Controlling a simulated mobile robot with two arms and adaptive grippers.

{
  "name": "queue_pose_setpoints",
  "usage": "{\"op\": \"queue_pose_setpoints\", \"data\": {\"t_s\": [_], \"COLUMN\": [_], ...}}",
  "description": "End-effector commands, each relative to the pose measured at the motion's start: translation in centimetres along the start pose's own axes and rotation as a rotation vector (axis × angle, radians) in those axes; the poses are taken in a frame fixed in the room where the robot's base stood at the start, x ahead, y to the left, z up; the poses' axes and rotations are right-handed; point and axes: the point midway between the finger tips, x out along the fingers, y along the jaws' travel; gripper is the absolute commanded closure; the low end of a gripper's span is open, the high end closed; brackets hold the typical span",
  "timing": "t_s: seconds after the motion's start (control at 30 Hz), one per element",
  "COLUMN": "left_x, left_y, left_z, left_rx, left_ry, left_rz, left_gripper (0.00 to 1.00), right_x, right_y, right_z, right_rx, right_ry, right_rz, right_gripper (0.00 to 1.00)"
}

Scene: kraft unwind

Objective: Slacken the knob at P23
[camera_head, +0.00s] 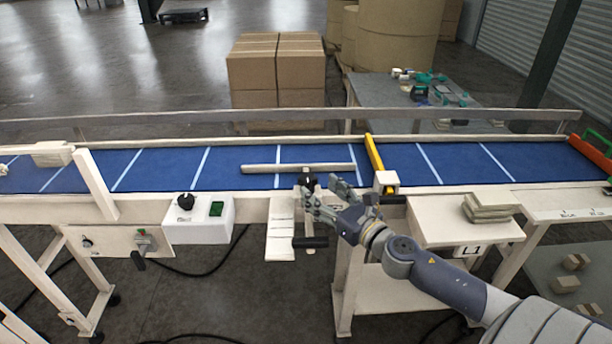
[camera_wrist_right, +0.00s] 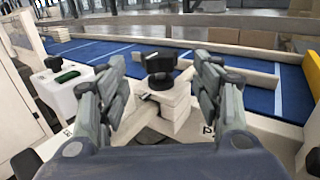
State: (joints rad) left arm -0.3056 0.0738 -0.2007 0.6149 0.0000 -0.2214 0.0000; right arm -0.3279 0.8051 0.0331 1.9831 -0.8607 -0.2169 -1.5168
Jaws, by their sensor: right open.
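A black knob (camera_head: 307,180) stands on a pale post at the front edge of the blue conveyor, by a long pale guide bar (camera_head: 300,168). In the right wrist view the knob (camera_wrist_right: 160,66) has a black lobed top and sits on a pale block, ahead of and between the fingers. My right gripper (camera_head: 320,202) is open and empty, with its fingers close to the knob on the near side; contact cannot be told. A label below the block is partly hidden, and I cannot read P23. My left gripper is out of view.
A white control box (camera_head: 198,220) with another black knob and a green switch stands left. A black handle (camera_head: 310,242) hangs below the post. A yellow bar (camera_head: 374,152) crosses the belt at right. Stacked pale pieces (camera_head: 490,207) lie on the side shelf.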

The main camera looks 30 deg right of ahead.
Motion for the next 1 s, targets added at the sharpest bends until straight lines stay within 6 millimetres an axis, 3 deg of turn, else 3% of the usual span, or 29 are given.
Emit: {"op": "queue_pose_setpoints", "data": {"t_s": [0.43, 0.9, 1.0], "left_x": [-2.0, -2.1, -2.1], "left_y": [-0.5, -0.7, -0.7], "left_z": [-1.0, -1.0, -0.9], "left_rx": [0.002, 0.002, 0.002], "left_ry": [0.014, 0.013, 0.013], "left_rz": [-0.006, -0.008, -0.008], "left_gripper": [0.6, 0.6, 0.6], "right_x": [5.8, 6.8, 6.8], "right_y": [0.0, 0.0, 0.0], "right_z": [0.2, -0.1, 0.0], "right_rx": [0.003, 0.002, 0.002], "right_ry": [-0.001, 0.001, 0.001], "right_rz": [-0.001, 0.0, 0.0], "right_gripper": [0.4, 0.4, 0.6]}}
